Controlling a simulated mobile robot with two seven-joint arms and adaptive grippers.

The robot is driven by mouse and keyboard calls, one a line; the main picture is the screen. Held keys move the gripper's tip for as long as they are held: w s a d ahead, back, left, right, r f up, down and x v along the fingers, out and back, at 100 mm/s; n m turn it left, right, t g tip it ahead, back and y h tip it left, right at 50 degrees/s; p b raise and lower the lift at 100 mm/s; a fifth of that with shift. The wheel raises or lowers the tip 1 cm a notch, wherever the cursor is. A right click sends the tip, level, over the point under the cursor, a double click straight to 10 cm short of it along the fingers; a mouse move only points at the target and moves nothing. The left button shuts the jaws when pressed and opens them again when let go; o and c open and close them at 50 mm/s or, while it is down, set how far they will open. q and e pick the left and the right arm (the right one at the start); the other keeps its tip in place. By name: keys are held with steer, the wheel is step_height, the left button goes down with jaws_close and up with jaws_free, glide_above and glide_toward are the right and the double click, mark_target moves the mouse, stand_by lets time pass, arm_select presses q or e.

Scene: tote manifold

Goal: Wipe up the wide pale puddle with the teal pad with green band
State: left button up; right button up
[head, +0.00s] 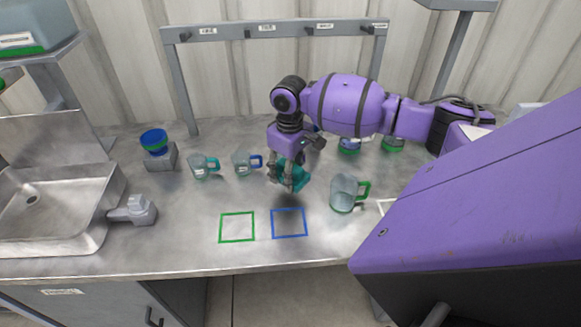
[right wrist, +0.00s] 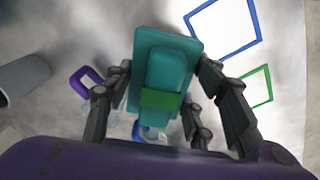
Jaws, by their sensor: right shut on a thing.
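The teal pad (right wrist: 150,70) is held between the fingers of my right gripper (right wrist: 165,100), and its green band (right wrist: 162,99) faces the wrist camera. In the head view, the pad (head: 301,181) is partly hidden by the fingers of my right gripper (head: 289,183), which points down over the middle of the counter. A dark shadow lies on the counter just below it. I cannot tell whether the pad touches the surface. I cannot make out the wide pale puddle against the shiny grey counter in either view. My left gripper is in neither view.
Mugs with teal (head: 203,166) and blue (head: 243,163) handles stand left of the gripper; a green-handled jug (head: 344,194) stands right. Green (head: 237,241) and blue (head: 289,237) outlines mark the clear front counter. A sink (head: 50,205) is at left. More vessels (head: 394,145) stand behind my arm.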

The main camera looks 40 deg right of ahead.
steer(key=shift+r, duration=1.2)
